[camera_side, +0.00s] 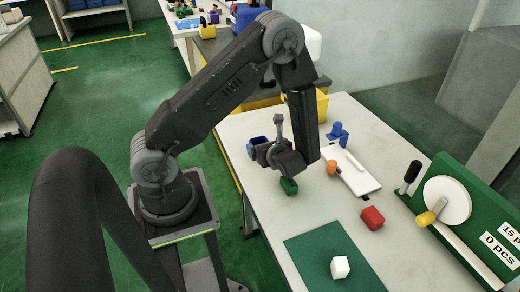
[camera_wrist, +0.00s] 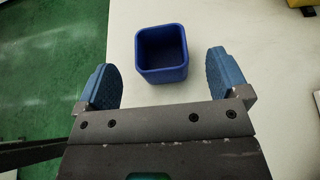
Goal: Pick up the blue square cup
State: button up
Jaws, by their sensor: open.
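The blue square cup (camera_wrist: 162,72) stands upright on the white table, open side up and empty, between and just ahead of my gripper's fingertips in the wrist view. In the side view the cup (camera_side: 257,141) shows near the table's left edge, partly hidden by my gripper. My gripper (camera_wrist: 168,75) is open, with a blue pad on each side and a gap between each pad and the cup. In the side view my gripper (camera_side: 268,153) is low beside the cup.
A green block (camera_side: 289,186) lies close to my wrist. A red block (camera_side: 372,218), an orange piece (camera_side: 332,167), a blue piece (camera_side: 338,134) and a white board (camera_side: 352,170) are to the right. A white cube (camera_side: 340,267) sits on a green mat (camera_side: 310,252).

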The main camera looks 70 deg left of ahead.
aim_at(256, 141)
jog(key=shift+f, duration=0.9)
jog(key=x, duration=0.5)
jog(key=c, duration=1.1)
jog(key=shift+o, duration=0.2)
jog(key=shift+r, duration=0.1)
